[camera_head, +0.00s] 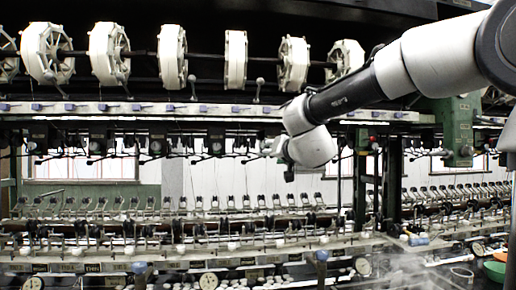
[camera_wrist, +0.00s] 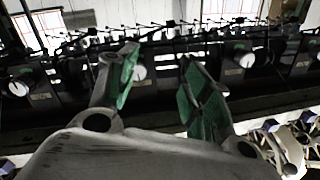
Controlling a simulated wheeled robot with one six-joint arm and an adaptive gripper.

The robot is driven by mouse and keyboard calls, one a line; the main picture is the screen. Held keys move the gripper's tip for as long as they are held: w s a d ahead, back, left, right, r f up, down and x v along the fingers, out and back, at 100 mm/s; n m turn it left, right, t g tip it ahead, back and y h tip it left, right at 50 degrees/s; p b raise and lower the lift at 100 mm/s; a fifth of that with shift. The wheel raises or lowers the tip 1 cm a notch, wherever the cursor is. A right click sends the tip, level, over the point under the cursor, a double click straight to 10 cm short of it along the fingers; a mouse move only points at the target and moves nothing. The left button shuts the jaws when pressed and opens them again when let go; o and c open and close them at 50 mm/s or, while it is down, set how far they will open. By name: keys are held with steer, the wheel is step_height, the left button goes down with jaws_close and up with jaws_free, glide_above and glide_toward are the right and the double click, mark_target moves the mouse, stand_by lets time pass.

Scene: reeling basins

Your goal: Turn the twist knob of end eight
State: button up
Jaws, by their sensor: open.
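A row of dark units with round white knobs runs below the purple-studded rail. In the wrist view, one white knob (camera_wrist: 138,72) appears between my fingers, nearer the left one; others lie to the left (camera_wrist: 18,88) and right (camera_wrist: 246,60). I cannot read which is end eight. My gripper (camera_wrist: 162,78) is open, with green finger pads and nothing between them that it touches. In the head view my gripper (camera_head: 284,158) is at the row, mostly hidden behind my wrist.
White reels (camera_head: 235,60) hang on a shaft above the rail (camera_head: 140,109). Below stands a long bench with many thread guides (camera_head: 150,205) and small gauges (camera_head: 208,280). A green post (camera_head: 455,130) stands at right. Steam rises at lower right.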

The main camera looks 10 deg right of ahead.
steer(key=w+d+r+t+h, duration=0.1)
steer(key=w+d+r+h, duration=0.1)
steer(key=w, duration=0.6)
steer(key=shift+d+m, duration=0.3)
steer(key=c, duration=1)
